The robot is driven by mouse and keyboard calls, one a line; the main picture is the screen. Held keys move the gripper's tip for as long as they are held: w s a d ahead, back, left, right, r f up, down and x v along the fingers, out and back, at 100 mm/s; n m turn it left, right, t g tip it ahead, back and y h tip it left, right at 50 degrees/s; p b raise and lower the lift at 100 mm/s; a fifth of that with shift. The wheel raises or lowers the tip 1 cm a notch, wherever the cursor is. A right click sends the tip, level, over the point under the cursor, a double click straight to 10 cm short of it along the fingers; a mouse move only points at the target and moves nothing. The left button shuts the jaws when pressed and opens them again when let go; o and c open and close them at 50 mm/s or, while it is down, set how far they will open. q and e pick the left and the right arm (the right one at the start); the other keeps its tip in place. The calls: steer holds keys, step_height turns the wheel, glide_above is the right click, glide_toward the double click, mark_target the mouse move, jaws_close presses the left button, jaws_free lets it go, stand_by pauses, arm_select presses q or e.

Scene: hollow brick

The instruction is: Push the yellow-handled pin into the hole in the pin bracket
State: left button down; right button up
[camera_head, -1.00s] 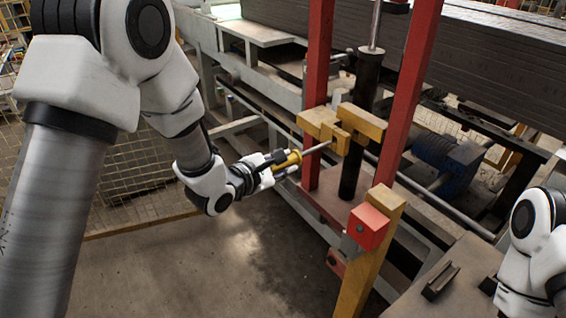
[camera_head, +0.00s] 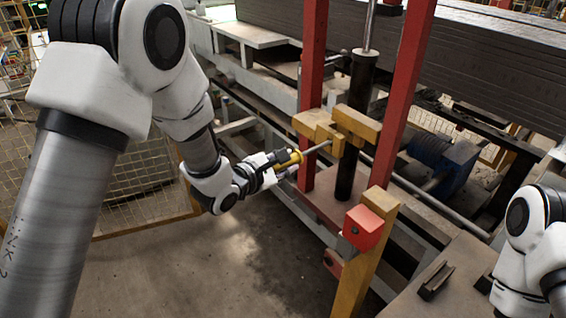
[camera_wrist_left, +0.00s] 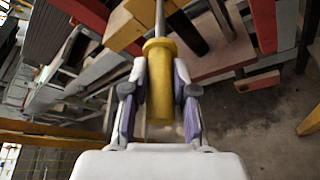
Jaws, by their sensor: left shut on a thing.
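The pin has a yellow handle (camera_wrist_left: 160,85) and a thin grey shaft (camera_head: 317,148). My left gripper (camera_head: 285,163) is shut on the yellow handle; in the left wrist view the fingers (camera_wrist_left: 159,100) lie on both sides of it. The shaft points right and slightly up in the head view, and its tip reaches the yellow pin bracket (camera_head: 322,127) between the red posts. I cannot tell whether the tip is inside the hole, which is hidden from here. My right arm shows at the right edge, but its gripper is out of view.
Two red posts (camera_head: 312,70) and a black cylinder (camera_head: 357,110) stand around the bracket. A yellow post with a red block (camera_head: 364,227) stands in front. A dark metal bracket (camera_head: 437,281) lies on a plate at lower right. The floor (camera_head: 190,265) is clear.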

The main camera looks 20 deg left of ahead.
mark_target(315, 149)
arm_select(q)
steer(key=shift+w+d+p, duration=0.55)
steer(key=shift+w+d, duration=0.45)
steer(key=shift+w, duration=0.3)
steer(key=shift+w+d+p, duration=0.6)
steer(key=shift+w+d, duration=0.4)
steer(key=shift+w, duration=0.25)
steer(key=shift+w+d+p, duration=0.55)
steer(key=shift+w+d, duration=0.45)
steer(key=shift+w, duration=0.3)
stand_by(1.6)
steer(key=c, duration=0.8)
jaws_free()
steer(key=shift+c, duration=0.2)
steer(key=shift+s, duration=0.1)
steer(key=v, duration=1.2)
steer(key=shift+d, duration=0.1)
